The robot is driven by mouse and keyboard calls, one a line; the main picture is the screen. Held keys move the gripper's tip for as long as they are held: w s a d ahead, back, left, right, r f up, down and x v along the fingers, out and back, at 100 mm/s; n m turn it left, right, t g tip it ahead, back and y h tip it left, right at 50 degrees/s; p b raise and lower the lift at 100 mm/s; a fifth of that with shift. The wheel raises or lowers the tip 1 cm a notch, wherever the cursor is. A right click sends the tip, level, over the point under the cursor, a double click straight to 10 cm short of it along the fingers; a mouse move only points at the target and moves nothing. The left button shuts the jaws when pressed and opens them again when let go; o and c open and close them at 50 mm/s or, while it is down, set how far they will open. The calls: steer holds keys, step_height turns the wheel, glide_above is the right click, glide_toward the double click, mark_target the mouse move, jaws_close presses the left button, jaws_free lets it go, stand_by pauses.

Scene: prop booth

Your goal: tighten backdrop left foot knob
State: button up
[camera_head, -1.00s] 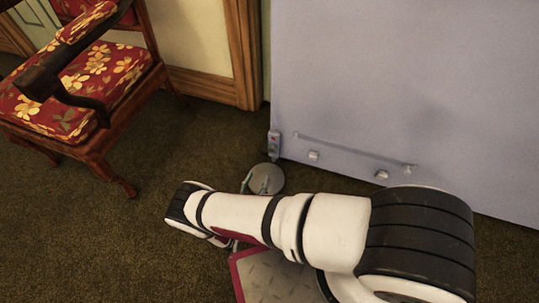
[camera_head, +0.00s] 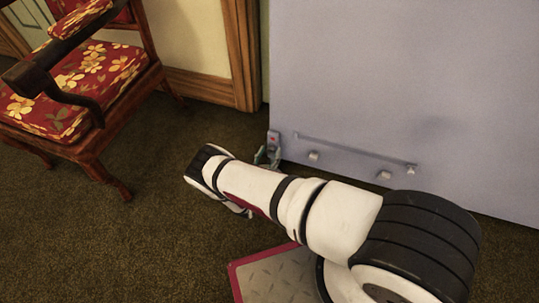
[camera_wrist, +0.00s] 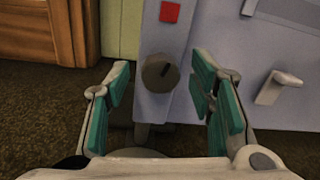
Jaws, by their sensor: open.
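The backdrop (camera_head: 400,90) is a large pale lavender panel on the right in the head view. At its lower left corner is a grey foot bracket (camera_head: 273,139) with a small red mark. In the wrist view the round dark foot knob (camera_wrist: 160,72) faces me, below a red square (camera_wrist: 170,12). My gripper (camera_wrist: 158,98) is open, with teal pads to the left and right of the knob in the picture. I cannot tell if the pads are level with it in depth; no contact shows. In the head view my gripper (camera_head: 264,157) is mostly hidden behind my arm.
A wooden chair (camera_head: 80,95) with red floral cushions stands at the left. A grey bar (camera_head: 350,151) and small grey pegs (camera_head: 383,175) stick out of the panel's lower part. Brown carpet (camera_head: 150,240) between chair and arm is clear.

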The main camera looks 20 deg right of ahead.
steer(key=shift+w, duration=0.15)
steer(key=shift+c, duration=0.6)
steer(key=c, duration=1.1)
steer(key=shift+o, duration=0.2)
